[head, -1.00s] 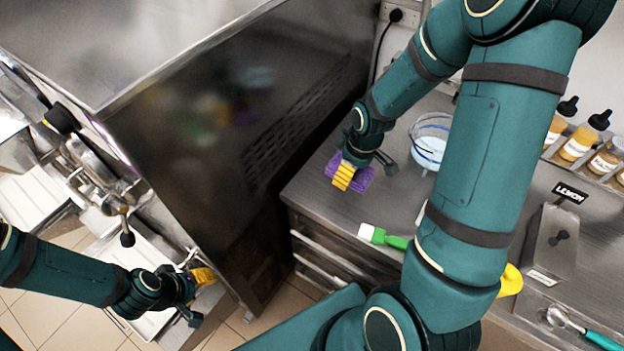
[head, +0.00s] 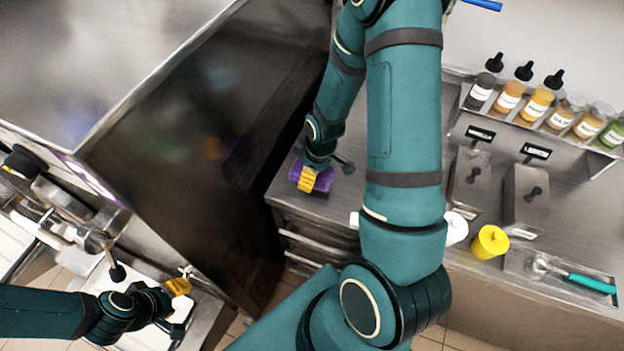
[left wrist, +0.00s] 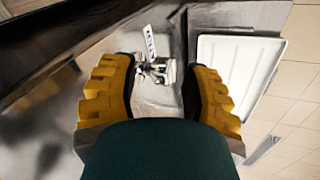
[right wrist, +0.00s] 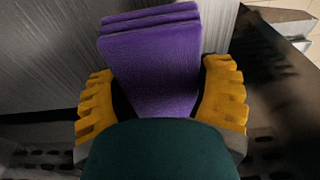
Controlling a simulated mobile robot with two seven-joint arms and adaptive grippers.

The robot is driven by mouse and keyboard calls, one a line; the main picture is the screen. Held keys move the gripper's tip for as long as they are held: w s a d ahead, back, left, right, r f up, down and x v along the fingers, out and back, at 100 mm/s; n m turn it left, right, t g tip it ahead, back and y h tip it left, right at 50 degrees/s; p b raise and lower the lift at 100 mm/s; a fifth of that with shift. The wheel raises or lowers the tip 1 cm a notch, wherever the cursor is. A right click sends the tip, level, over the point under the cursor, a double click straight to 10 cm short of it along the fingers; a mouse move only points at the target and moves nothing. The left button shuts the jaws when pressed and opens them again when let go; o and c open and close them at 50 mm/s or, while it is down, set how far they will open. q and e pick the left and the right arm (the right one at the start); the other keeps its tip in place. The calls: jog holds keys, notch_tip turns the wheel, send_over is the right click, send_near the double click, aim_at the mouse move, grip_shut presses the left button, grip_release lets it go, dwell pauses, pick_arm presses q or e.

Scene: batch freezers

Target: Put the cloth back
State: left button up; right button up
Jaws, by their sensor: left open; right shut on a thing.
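The cloth is purple and folded in layers. In the head view the cloth (head: 324,180) is over the left end of the steel counter, partly hidden by my right gripper (head: 308,182). In the right wrist view the cloth (right wrist: 155,62) fills the space between the yellow fingers of my right gripper (right wrist: 162,105), which is shut on it. I cannot tell whether it touches the counter. My left gripper (head: 180,298) is open at lower left, by the front of the freezer. In the left wrist view my left gripper (left wrist: 158,95) has nothing between its fingers; a metal fitting (left wrist: 158,68) shows beyond.
The dark-sided freezer (head: 200,160) stands left of the counter (head: 285,197). A white tray (left wrist: 235,70) lies beyond the left gripper. A yellow container (head: 490,242), a teal-handled scoop (head: 590,283), lidded metal bins (head: 525,195) and a bottle rack (head: 515,125) occupy the counter's right.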

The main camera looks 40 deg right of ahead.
notch_tip(320, 180, down, 4)
jog(key=shift+r, duration=0.15)
jog(key=shift+r, duration=0.1)
jog(key=shift+f, duration=0.2)
jog(key=o, duration=1)
jog(key=shift+r, duration=0.1)
